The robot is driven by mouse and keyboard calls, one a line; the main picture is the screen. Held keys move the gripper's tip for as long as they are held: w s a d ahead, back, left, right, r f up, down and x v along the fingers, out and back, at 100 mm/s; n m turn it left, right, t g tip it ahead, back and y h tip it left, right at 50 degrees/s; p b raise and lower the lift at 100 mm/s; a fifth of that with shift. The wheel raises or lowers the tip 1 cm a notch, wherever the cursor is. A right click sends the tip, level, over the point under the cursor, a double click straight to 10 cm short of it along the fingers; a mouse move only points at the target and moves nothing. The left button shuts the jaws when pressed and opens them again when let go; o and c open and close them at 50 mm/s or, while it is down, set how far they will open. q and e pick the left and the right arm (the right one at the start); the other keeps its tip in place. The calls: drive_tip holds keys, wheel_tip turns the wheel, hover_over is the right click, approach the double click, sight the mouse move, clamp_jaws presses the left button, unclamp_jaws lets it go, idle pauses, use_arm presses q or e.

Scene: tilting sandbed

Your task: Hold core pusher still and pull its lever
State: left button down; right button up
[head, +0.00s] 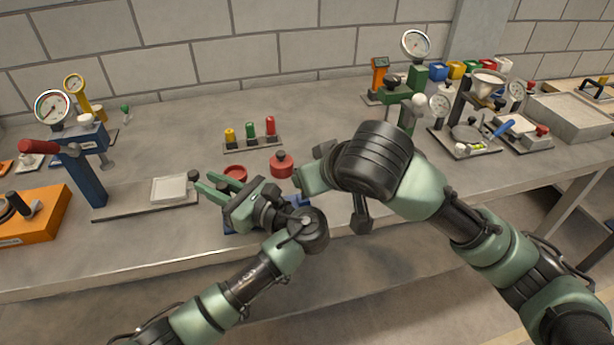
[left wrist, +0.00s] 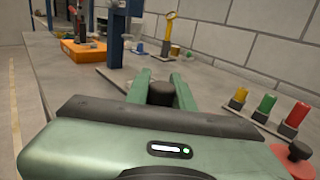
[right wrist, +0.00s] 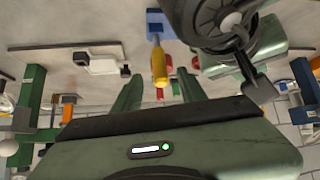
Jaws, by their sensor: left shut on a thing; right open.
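In the right wrist view a blue block (right wrist: 157,22) carries a lever with a yellow handle (right wrist: 159,68). My right gripper (right wrist: 158,90) is open, with the yellow handle just ahead of and between its fingertips, apparently untouched. My arms hide most of the device in the head view.
A blue press (head: 85,178) with a red lever and a white block (head: 172,189) stand left. Red round parts (head: 281,166) and a rack of yellow, green and red pegs (head: 252,143) lie behind the grippers. Gauges and trays crowd the right. The back middle of the bench is clear.

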drive_tip(key=v, duration=0.6)
drive_tip(key=shift+d, duration=0.1)
drive_tip(key=w+d+f+n+g+y, duration=0.15)
drive_tip(key=w+n+g+y, duration=0.25)
drive_tip(key=n, duration=0.5)
drive_tip(key=shift+n, duration=0.3)
drive_tip(key=x, duration=1.1)
drive_tip(key=shift+w+f, duration=0.15)
drive_tip(key=shift+w, duration=0.15)
clamp_jaws()
idle(0.7)
